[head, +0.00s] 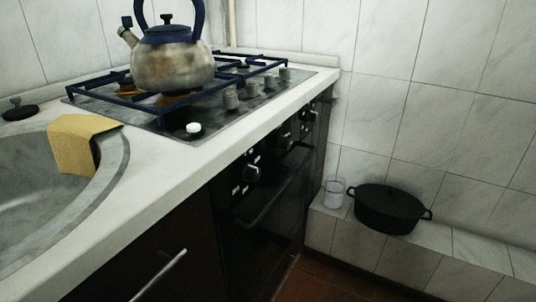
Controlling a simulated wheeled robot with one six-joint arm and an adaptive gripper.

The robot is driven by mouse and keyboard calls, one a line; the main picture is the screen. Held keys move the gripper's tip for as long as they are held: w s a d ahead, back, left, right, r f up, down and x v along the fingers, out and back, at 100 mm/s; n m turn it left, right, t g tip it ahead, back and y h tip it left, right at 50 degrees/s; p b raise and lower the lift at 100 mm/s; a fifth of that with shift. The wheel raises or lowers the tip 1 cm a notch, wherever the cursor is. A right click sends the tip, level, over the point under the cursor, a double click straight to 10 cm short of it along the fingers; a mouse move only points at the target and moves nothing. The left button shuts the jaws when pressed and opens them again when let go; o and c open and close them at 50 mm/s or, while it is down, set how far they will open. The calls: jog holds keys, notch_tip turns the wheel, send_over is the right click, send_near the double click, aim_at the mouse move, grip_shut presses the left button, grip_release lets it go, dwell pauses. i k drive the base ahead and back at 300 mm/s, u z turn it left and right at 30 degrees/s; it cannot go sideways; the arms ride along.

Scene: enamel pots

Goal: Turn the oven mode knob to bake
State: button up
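The black oven front (268,212) is built in under the white countertop and is seen at a steep angle. Its control panel carries a near knob (252,174), a middle knob (285,140) and a far knob (310,116). Small pale marks sit beside the near knob, too small to read. I cannot tell which knob is the mode knob or where it points. The oven door looks shut, with a dark bar handle (272,194) across its top. My gripper is not in view.
A worn kettle (172,64) stands on the gas hob (200,122). A sink (40,208) with a yellow cloth (76,146) is at left. A black pot (389,209) and a glass (334,193) stand on a tiled ledge at right. Brown floor (320,285) shows bare below.

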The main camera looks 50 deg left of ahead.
aim_at(284, 143)
jog(key=k, duration=0.35)
jog(key=u, duration=0.75)
jog(key=i, duration=0.5)
jog(key=z, duration=0.05)
